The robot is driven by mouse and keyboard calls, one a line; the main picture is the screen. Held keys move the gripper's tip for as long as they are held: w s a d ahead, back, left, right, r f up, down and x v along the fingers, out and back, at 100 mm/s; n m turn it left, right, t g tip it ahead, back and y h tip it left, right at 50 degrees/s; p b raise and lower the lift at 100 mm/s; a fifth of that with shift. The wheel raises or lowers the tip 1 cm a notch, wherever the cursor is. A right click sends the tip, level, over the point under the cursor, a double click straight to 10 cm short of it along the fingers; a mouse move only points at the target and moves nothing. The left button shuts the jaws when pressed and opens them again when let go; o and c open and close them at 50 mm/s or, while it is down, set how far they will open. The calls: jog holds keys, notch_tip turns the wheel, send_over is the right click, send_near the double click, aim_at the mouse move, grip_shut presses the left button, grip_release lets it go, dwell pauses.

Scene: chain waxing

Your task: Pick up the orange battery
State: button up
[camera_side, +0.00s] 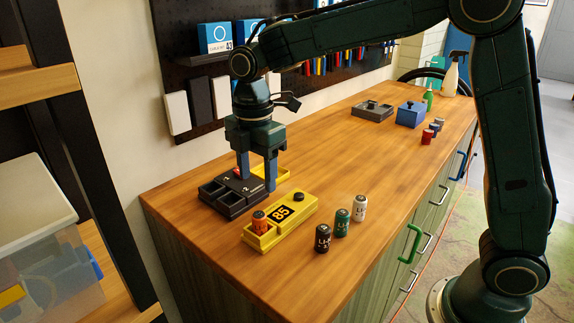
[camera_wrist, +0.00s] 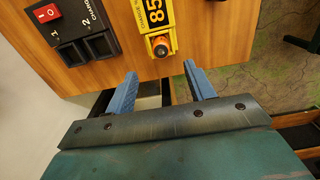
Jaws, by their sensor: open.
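The orange battery (camera_side: 259,222) stands in the round-ended cup of the yellow tester (camera_side: 303,204), whose display reads 85. In the wrist view the battery (camera_wrist: 160,47) shows end-on in the tester (camera_wrist: 154,12), beyond the fingertips and roughly centred between them. My gripper (camera_side: 257,184) points down with its blue fingers apart and empty, above and behind the battery near the black charger (camera_side: 232,203). In the wrist view the gripper (camera_wrist: 160,73) is open with nothing between its fingers.
A black battery (camera_side: 322,238), a green battery (camera_side: 341,222) and a white battery (camera_side: 360,208) stand right of the tester. A grey tray (camera_side: 373,111) and a blue box (camera_side: 411,114) sit farther back. The middle of the wooden bench (camera_side: 350,160) is clear.

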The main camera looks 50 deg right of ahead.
send_over(259, 214)
jog(key=shift+d+f, duration=0.15)
jog(key=shift+f, duration=1.95)
jog(key=shift+f, duration=2.6)
grip_shut()
jog(key=shift+r, duration=0.15)
notch_tip(259, 214, up, 20)
